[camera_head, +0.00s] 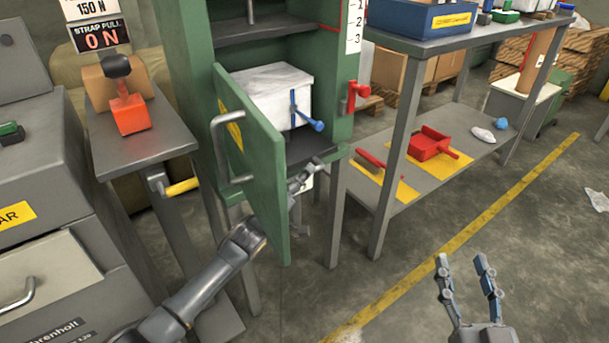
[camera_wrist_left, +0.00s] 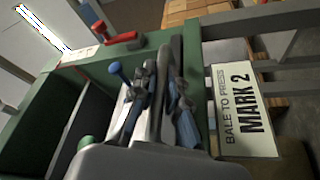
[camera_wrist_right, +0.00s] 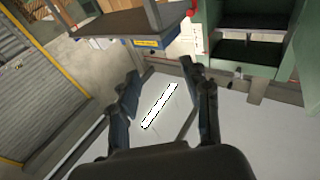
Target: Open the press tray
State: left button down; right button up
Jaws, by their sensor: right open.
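The green press (camera_head: 325,80) stands at centre with its green door (camera_head: 250,165) swung open. A white block (camera_head: 270,88) sits inside it above a dark shelf (camera_head: 308,150); a blue handle (camera_head: 308,118) shows at the block's front. I cannot tell which part is the tray. My left gripper (camera_head: 312,177) is just in front of the press opening, partly behind the door. In the left wrist view its fingers (camera_wrist_left: 166,75) are close together beside the blue-knobbed handle (camera_wrist_left: 116,70); contact and grip are unclear. My right gripper (camera_head: 464,262) is open and empty over the floor.
The open door and its grey handle (camera_head: 222,140) stand beside my left arm. A red latch (camera_head: 357,93) is on the press's right side. A grey bench (camera_head: 450,42) with a lower shelf holding a red dustpan (camera_head: 430,145) stands right.

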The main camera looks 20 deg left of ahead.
dwell(0.3)
pick_arm(q)
jog(key=shift+s+d, duration=0.1)
jog(key=shift+d, duration=0.05)
pick_arm(e)
jog(key=s+d+f+g+h+p, duration=0.25)
jog(key=f+g, duration=0.45)
jog(key=f, duration=0.4)
jog(key=s+d+f+g+h+p, duration=0.1)
jog(key=s+d+f+g+p, duration=0.2)
jog(key=s, duration=0.4)
jog(key=s+d+f+g+h+p, duration=0.1)
jog(key=s+d+f+g+p, duration=0.15)
jog(key=s+g, duration=0.4)
pick_arm(q)
jog(key=s+d+p, duration=0.1)
jog(key=s+d, duration=1.4)
jog(key=d, duration=0.4)
jog(key=shift+p, duration=0.3)
pick_arm(e)
notch_tip(320, 180, down, 6)
jog(key=a, duration=0.1)
jog(key=shift+w+m, duration=0.4)
jog(key=shift+t, duration=0.25)
